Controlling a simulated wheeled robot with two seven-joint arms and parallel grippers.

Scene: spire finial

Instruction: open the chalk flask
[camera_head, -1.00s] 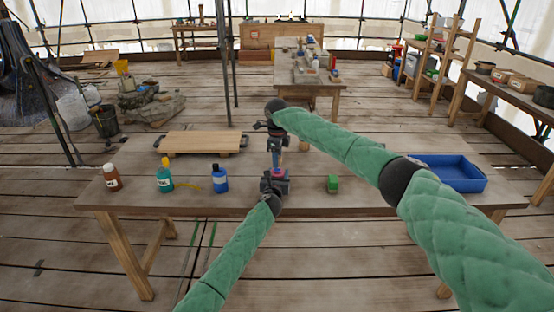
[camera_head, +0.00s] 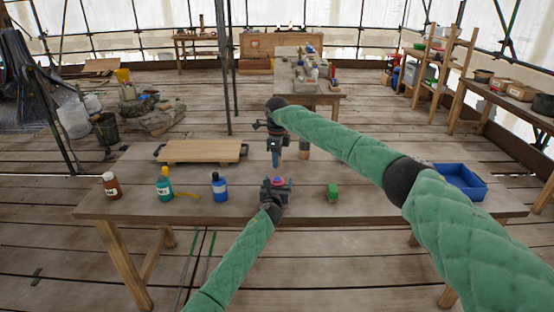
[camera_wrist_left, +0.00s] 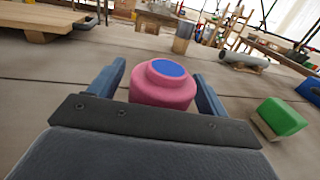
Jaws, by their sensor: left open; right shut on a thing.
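A squat pink flask (camera_head: 281,182) with a blue round top stands on the table; no label on it is legible. In the left wrist view the pink flask (camera_wrist_left: 162,91) sits between the two fingers of my left gripper (camera_wrist_left: 162,88), which are apart on either side with visible gaps. My left gripper (camera_head: 275,187) also shows in the head view, low around the flask. My right gripper (camera_head: 275,144) is above the flask, shut on a small blue thing (camera_head: 276,159) that hangs below it, with a gap above the flask.
Brown (camera_head: 111,187), teal (camera_head: 164,187) and blue (camera_head: 219,188) bottles stand at the left. A wooden board (camera_head: 200,151) lies behind them. A green block (camera_head: 333,192) is right of the flask, a blue tray (camera_head: 462,182) farther right.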

